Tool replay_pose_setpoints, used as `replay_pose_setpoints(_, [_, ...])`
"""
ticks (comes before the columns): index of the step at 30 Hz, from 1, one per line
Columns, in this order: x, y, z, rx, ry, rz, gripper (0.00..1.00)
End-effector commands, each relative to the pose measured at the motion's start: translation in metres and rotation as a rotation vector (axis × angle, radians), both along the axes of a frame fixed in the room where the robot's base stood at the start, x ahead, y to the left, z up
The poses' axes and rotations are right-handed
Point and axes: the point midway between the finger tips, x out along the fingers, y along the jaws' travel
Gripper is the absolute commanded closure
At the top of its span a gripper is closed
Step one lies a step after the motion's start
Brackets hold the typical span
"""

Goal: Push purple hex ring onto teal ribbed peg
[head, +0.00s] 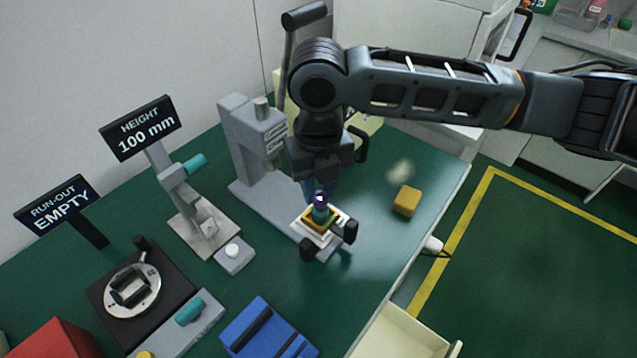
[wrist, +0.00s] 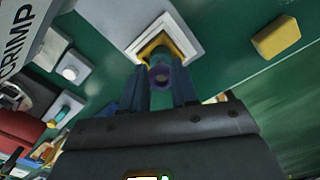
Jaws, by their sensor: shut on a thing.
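The purple hex ring (head: 320,197) is between the fingers of my gripper (head: 320,189), which is shut on it. In the wrist view the purple ring (wrist: 159,74) shows between the two blue-grey fingertips (wrist: 160,84). The teal ribbed peg (head: 319,213) stands upright on a yellow square base (head: 334,214) on a white plate (head: 316,234). The ring is at the peg's top end. I cannot tell whether it is around the peg or just above it. In the wrist view the teal peg (wrist: 160,49) is partly hidden behind the ring and fingers.
A grey press (head: 250,135) stands close behind the peg, left of my gripper. A yellow block (head: 407,201) lies to the right. A height gauge (head: 195,220) and a blue tray (head: 262,330) stand left and in front. Green bench is bare around the yellow block.

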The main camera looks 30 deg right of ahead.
Motion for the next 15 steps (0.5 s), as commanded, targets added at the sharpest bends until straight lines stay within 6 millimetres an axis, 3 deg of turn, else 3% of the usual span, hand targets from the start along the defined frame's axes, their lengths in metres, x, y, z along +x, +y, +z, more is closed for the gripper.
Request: replay_pose_setpoints(15, [0.0, 0.0, -0.013, 0.0, 0.0, 0.0, 1.0])
